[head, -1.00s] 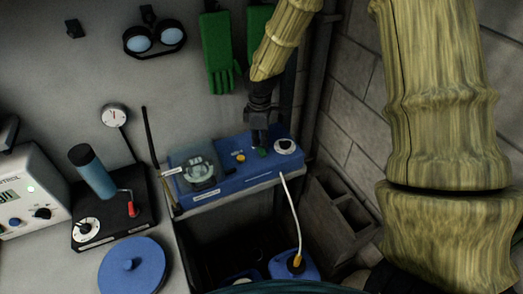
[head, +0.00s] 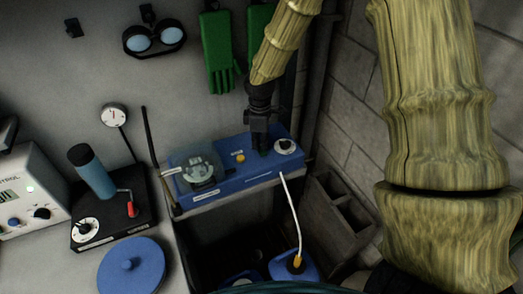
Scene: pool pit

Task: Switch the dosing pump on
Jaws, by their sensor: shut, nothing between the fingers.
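The dosing pump (head: 225,180) is a blue box on a ledge at the middle of the head view. A clear round pump head (head: 200,170) sits at its left end. A yellow button (head: 239,157) is on its top, and a white dial (head: 285,146) is at its right end. My gripper (head: 262,150) is shut and points down at the pump's top, between the yellow button and the dial. Its tips cover most of a green button there. I cannot tell whether they touch it.
A white tube (head: 291,210) runs from the pump down to a blue container (head: 296,264) below. A black unit with a blue cylinder (head: 97,178) and a blue round lid (head: 132,268) are at left. Green gloves (head: 217,55) and goggles (head: 155,38) hang behind.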

